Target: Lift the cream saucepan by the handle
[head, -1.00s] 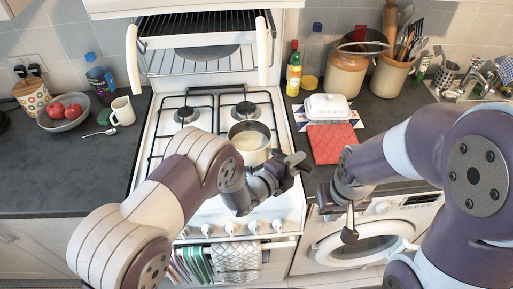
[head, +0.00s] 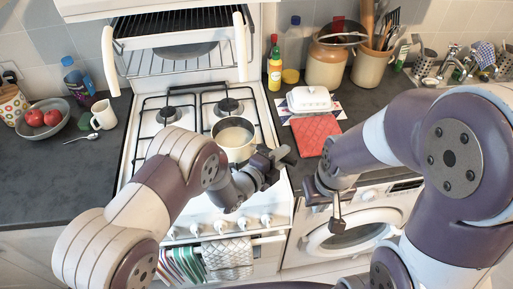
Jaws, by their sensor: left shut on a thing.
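The cream saucepan (head: 234,146) sits upright at the front right of the white gas hob, its open top showing a pale inside. My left gripper (head: 273,163) is at the pan's front right side, shut on its handle. The jaws and wrist hide most of the handle, so the exact grip is hard to see. I cannot make out a gap between the pan and the hob. My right gripper (head: 337,222) hangs in front of the counter edge above the washer, apart from the pan, and its jaw opening is unclear.
A red mat (head: 315,137) and a white butter dish (head: 309,99) lie on the counter right of the hob. Sauce bottles (head: 274,70) and utensil crocks stand behind. The grill (head: 185,30) overhangs the hob's back. A mug (head: 103,114) and fruit bowl (head: 42,128) stand left.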

